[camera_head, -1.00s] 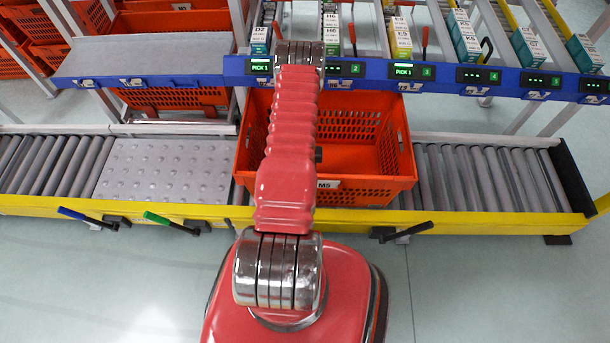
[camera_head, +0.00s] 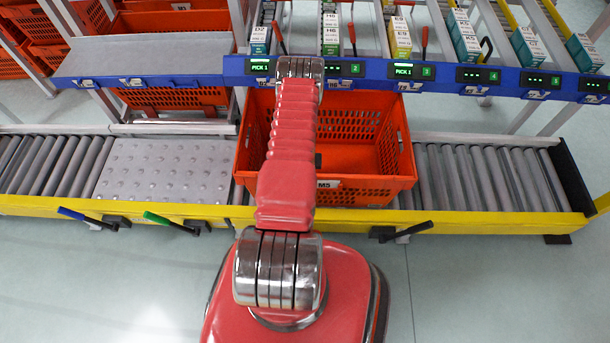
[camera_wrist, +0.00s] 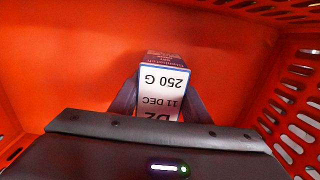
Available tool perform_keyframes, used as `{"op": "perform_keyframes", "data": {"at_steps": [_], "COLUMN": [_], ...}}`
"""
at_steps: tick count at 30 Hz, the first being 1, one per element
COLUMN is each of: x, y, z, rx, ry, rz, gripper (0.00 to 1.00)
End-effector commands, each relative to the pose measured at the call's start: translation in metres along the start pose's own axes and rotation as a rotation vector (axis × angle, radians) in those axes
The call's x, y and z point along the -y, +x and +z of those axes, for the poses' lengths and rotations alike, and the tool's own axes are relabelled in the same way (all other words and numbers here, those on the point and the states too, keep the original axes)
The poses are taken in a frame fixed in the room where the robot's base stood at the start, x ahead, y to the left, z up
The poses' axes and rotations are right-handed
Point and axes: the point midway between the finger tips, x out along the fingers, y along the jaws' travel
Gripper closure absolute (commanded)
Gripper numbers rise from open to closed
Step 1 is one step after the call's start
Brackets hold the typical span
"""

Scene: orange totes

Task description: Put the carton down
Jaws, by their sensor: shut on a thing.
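In the wrist view a small carton (camera_wrist: 163,90) with a white label reading "D2", "11 DEC" and "250 G" upside down is between the two dark fingers of my gripper (camera_wrist: 160,98). The fingers are shut on its sides. The carton is inside the orange tote (camera_wrist: 60,60), over its floor. I cannot tell whether it touches the floor. In the head view the tote (camera_head: 390,190), tagged "M5", stands on the conveyor, and my arm hides the gripper and carton.
The tote's slotted walls rise around my gripper. Roller conveyor (camera_head: 490,180) lies to the right and a studded plate (camera_head: 165,170) to the left. Above, a blue rail (camera_head: 440,75) with green displays fronts lanes of cartons (camera_head: 400,38). The tote's right part looks empty.

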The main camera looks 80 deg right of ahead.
Motion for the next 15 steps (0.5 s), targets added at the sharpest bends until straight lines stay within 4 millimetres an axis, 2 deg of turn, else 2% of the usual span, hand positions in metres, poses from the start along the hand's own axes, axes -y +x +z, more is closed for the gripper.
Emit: {"op": "perform_keyframes", "data": {"at_steps": [1, 9, 15], "x": [0.0001, 0.0002, 0.0002], "y": [0.0009, 0.0006, 0.0005], "z": [0.0001, 0.0001, 0.0001], "rx": [0.000, 0.000, 0.000], "ry": [0.000, 0.000, 0.000], "rz": [0.000, 0.000, 0.000], "gripper": [0.57, 0.39, 0.39]}}
